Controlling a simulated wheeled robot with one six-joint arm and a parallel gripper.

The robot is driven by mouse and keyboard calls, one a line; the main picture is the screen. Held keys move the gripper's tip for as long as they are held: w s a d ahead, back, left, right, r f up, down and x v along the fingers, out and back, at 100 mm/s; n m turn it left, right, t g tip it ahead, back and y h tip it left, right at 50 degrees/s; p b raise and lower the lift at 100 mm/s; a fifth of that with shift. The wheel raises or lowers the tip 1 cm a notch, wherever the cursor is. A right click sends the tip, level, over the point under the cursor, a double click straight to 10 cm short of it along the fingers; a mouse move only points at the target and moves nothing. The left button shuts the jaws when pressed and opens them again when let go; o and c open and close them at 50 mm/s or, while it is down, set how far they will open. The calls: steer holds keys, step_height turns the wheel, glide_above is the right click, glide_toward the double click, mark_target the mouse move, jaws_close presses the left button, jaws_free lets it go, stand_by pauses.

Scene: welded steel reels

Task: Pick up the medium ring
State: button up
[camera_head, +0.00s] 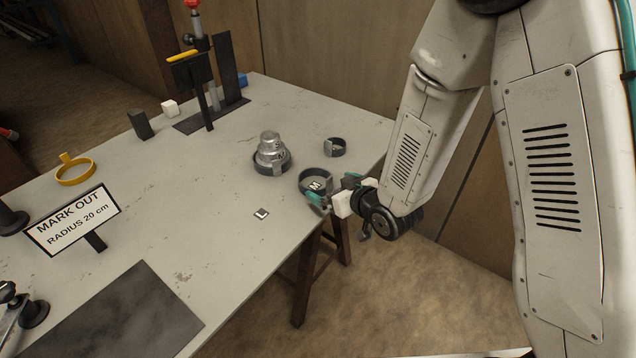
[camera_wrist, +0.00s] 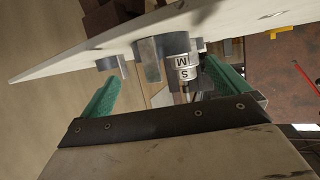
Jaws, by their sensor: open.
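In the wrist view a dark band, seemingly this ring (camera_wrist: 148,62), appears beyond and between the two green fingers of my gripper (camera_wrist: 158,92). Nothing is held. Part of the ring's right side is hidden by the gripper.
A stepped silver mandrel (camera_head: 270,145) stands inside a larger dark ring (camera_head: 262,168), left of the medium ring. A smaller ring (camera_head: 335,148) lies behind. A sign (camera_head: 72,220) and yellow ring (camera_head: 75,179) are further left.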

mark_target(306, 176)
steer(key=x, duration=0.7)
steer(key=shift+a+f, duration=0.1)
steer(key=shift+a, duration=0.15)
steer(key=shift+s, duration=0.1)
steer(key=shift+c, duration=0.3)
steer(key=c, duration=1)
